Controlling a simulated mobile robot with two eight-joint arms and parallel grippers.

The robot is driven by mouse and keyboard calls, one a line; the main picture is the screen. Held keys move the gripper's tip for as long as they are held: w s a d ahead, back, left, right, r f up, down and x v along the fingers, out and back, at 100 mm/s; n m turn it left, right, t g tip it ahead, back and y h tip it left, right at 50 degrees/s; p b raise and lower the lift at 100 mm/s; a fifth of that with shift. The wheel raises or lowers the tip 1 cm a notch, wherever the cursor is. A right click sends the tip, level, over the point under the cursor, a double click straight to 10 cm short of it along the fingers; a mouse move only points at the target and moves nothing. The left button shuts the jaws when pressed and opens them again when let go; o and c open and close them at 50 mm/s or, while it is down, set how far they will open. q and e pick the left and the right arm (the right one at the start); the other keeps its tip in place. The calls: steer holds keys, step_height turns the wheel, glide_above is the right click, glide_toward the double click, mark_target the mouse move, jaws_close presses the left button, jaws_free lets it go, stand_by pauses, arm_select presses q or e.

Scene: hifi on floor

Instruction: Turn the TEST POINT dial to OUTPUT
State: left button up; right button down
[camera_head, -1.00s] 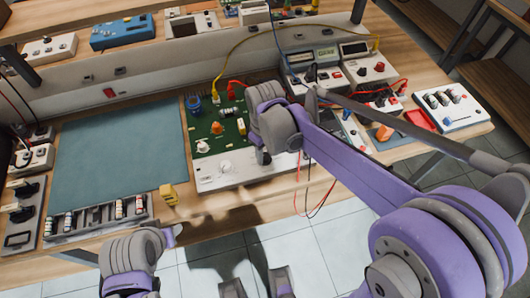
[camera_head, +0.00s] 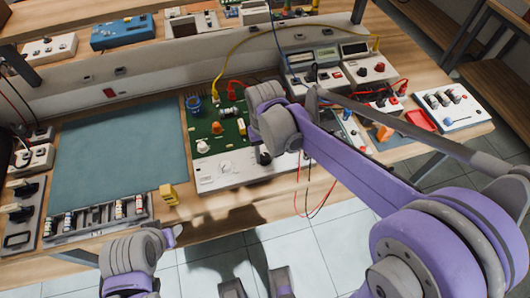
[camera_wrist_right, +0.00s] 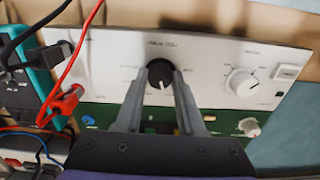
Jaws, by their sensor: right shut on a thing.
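The black dial (camera_wrist_right: 160,75) sits on a white instrument panel (camera_wrist_right: 110,50); its label is too blurred to read. In the right wrist view my right gripper (camera_wrist_right: 160,84) has its two grey fingers on either side of this dial and is shut on it. In the head view the panel (camera_head: 235,180) lies at the bench's front, and my right wrist hides most of my right gripper (camera_head: 264,155) and the dial. My left arm is at the lower left; its gripper cannot be made out clearly.
A white dial (camera_wrist_right: 243,82) and a white button (camera_wrist_right: 287,72) are beside the black dial. Red and black leads (camera_wrist_right: 72,100) hang at the left of the wrist view. A green circuit board (camera_head: 233,128) adjoins the panel. The blue mat (camera_head: 120,150) is clear.

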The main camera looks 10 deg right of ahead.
mark_target(266, 157)
stand_by(0.3)
steer(key=c, duration=0.5)
jaws_free()
steer(key=shift+r, duration=0.1)
step_height(266, 157, up, 11)
steer(key=shift+f+p, duration=0.15)
steer(key=shift+p, duration=0.35)
steer(key=shift+s+d, duration=0.1)
